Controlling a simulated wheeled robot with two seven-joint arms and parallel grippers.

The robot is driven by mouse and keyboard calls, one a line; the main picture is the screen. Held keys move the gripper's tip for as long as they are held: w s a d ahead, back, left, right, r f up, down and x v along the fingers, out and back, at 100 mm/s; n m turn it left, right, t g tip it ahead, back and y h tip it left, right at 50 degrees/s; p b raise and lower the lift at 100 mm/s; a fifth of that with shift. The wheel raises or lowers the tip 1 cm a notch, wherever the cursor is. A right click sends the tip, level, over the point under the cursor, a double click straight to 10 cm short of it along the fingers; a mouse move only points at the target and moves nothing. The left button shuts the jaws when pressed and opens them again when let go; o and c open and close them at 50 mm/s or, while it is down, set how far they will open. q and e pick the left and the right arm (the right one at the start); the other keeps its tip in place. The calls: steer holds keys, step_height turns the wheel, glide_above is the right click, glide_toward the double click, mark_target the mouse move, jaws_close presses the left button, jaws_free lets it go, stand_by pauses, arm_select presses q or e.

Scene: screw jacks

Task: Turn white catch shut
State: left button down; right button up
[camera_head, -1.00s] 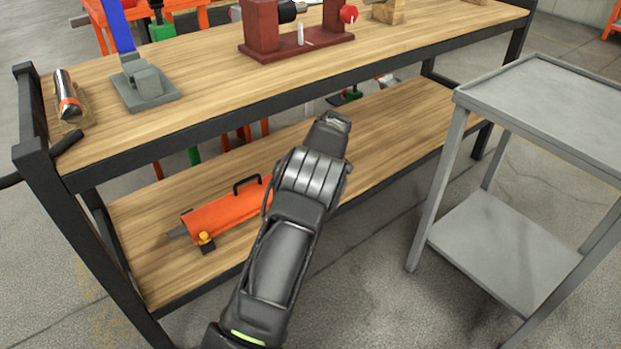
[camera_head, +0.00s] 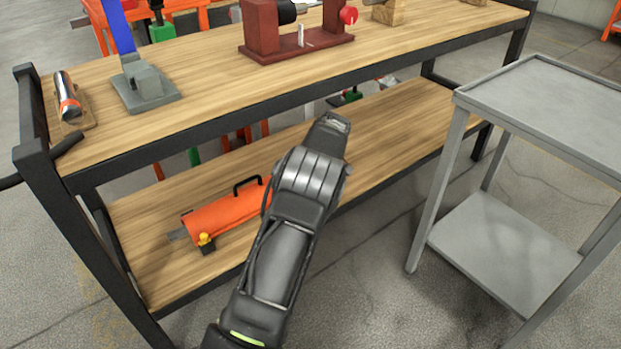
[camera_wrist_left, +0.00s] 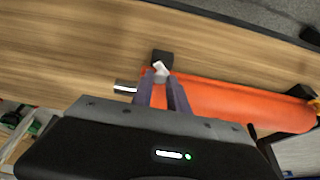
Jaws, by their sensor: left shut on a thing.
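An orange cylindrical jack (camera_head: 228,212) lies on the lower wooden shelf, with a black handle on top and a yellow knob at its left end in the head view. In the left wrist view the orange body (camera_wrist_left: 235,98) runs right from the fingers. A small white catch (camera_wrist_left: 161,68) sits by a black block at the jack's other end. My left gripper (camera_wrist_left: 162,75) is shut on the white catch, its two dark fingers either side of it. In the head view my arm covers that end of the jack, the catch and the fingertips.
The upper bench top (camera_head: 210,80) overhangs the shelf (camera_head: 400,125). A grey cart (camera_head: 545,100) stands to the right. The shelf's right part is mostly clear.

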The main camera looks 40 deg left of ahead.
arm_select(q)
steer(key=shift+r+m, duration=0.1)
steer(key=shift+m, duration=0.2)
steer(key=shift+s+m+t+p, duration=0.1)
steer(key=shift+m+t+p, duration=0.2)
steer(key=shift+m+p, duration=0.3)
steer(key=m, duration=0.1)
steer(key=m+t+h+p, duration=0.1)
steer(key=m, duration=0.1)
steer(key=shift+s+a, duration=0.1)
steer(key=shift+a, duration=0.1)
steer(key=shift+m+t+h+p, duration=0.55)
steer(key=shift+m+p, duration=0.2)
steer(key=shift+m, duration=1.25)
steer(key=c, duration=1.3)
jaws_free()
